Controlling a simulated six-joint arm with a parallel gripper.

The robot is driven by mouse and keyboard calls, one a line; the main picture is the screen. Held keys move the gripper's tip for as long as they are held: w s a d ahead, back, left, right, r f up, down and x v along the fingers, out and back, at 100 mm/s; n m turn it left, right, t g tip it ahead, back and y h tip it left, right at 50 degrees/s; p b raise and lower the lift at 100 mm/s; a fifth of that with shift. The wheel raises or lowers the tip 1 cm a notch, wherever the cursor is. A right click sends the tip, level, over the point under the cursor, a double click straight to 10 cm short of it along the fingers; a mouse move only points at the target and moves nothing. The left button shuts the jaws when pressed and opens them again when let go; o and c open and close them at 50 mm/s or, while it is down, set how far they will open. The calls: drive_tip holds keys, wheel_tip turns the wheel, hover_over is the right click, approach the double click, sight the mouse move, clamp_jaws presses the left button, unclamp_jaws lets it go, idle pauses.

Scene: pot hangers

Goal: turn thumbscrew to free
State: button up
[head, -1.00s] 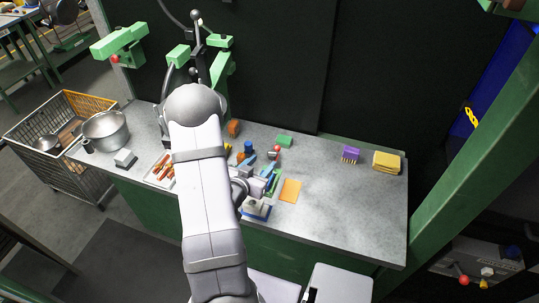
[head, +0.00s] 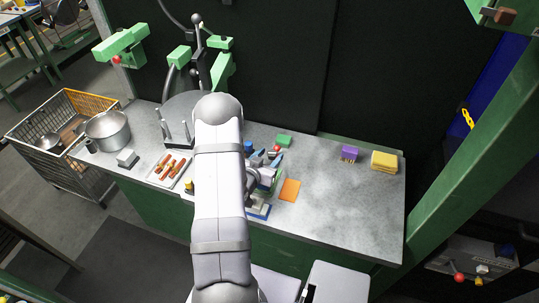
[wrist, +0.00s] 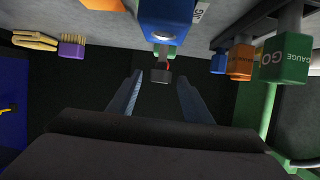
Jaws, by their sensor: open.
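My gripper (wrist: 160,98) is open in the wrist view, with its two blue-grey fingers spread apart. A small dark grey knob (wrist: 162,76) with a red part above it shows between and beyond the fingers, below a blue block (wrist: 165,22). It may be the thumbscrew, but I cannot be sure. I see clear gaps between it and both fingers. In the head view my gripper (head: 265,158) is over the bench beside a small red piece (head: 277,149). My arm hides part of this area, and the thumbscrew cannot be made out there.
An orange sheet (head: 289,190) lies right of my gripper on the grey bench (head: 335,215). A tray (head: 170,170) and pot (head: 107,130) stand left. The bench's right front is clear.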

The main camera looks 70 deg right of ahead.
drive_tip(key=shift+d, duration=0.1)
drive_tip(key=c, duration=1.1)
drive_tip(key=shift+o, duration=0.2)
